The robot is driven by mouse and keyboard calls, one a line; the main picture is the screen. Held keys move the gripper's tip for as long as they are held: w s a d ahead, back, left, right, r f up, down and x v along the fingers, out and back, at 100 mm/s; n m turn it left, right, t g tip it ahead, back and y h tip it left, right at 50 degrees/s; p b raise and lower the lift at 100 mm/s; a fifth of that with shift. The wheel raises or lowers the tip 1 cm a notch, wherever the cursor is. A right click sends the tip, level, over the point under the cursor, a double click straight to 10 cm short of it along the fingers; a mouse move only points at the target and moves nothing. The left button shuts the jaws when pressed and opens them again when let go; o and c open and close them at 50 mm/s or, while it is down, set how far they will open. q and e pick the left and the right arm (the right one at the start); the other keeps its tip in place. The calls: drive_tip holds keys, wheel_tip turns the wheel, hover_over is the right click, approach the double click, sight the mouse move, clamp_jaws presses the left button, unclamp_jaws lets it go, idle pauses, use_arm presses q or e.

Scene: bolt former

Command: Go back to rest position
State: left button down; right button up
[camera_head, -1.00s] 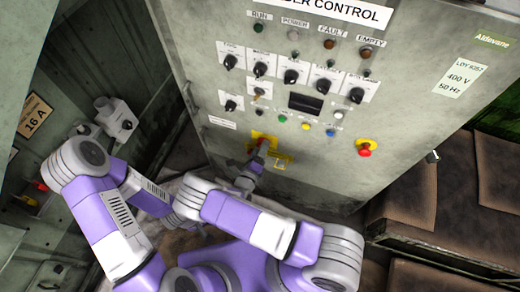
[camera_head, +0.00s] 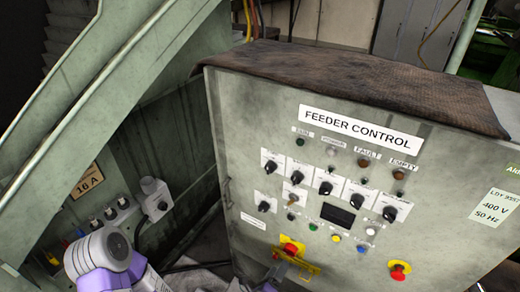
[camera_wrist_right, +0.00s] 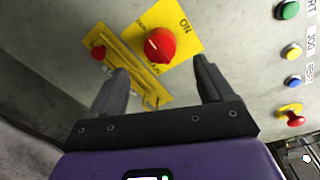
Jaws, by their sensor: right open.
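The feeder control cabinet (camera_head: 250,140) stands upright in front of me. On its face is a red rotary switch (camera_head: 291,249) on a yellow plate, with a yellow bar (camera_head: 303,265) below it. In the right wrist view the red switch (camera_wrist_right: 160,45) shows beyond the fingertips, its plate marked ON. The yellow bar (camera_wrist_right: 125,58), with a small red part at its end, lies beside it. My right gripper (camera_wrist_right: 161,66) is open, with nothing between its fingers. In the head view it is mostly cut off at the bottom edge. My left gripper is not in view.
A red emergency button (camera_head: 399,270) sits right of the switch. Selector knobs and lamps fill the panel above. A brown cloth (camera_head: 360,80) covers the cabinet top. A grey box (camera_head: 155,200) and a 16 A sign (camera_head: 88,182) are on the green machine at left.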

drive_tip(key=s+d+f+m+g+h, duration=0.2)
drive_tip(key=s+d+f+m+g, duration=0.3)
drive_tip(key=s+d+m+g, duration=0.25)
drive_tip(key=s+f+m+g+y, duration=0.4)
drive_tip(key=s+m+g, duration=0.5)
drive_tip(key=s, duration=0.4)
drive_tip(key=s+a+r+m+g+y, duration=0.15)
drive_tip(key=s+a+m+y, duration=0.25)
drive_tip(key=a+m+y, duration=0.85)
drive_tip(key=w+d+r+m+t, duration=0.3)
drive_tip(key=w+m, duration=0.3)
drive_tip(key=m, duration=0.9)
drive_tip(key=shift+w+d+r+t, duration=0.25)
drive_tip(key=shift+d+t, duration=0.3)
drive_tip(key=shift+t, duration=0.35)
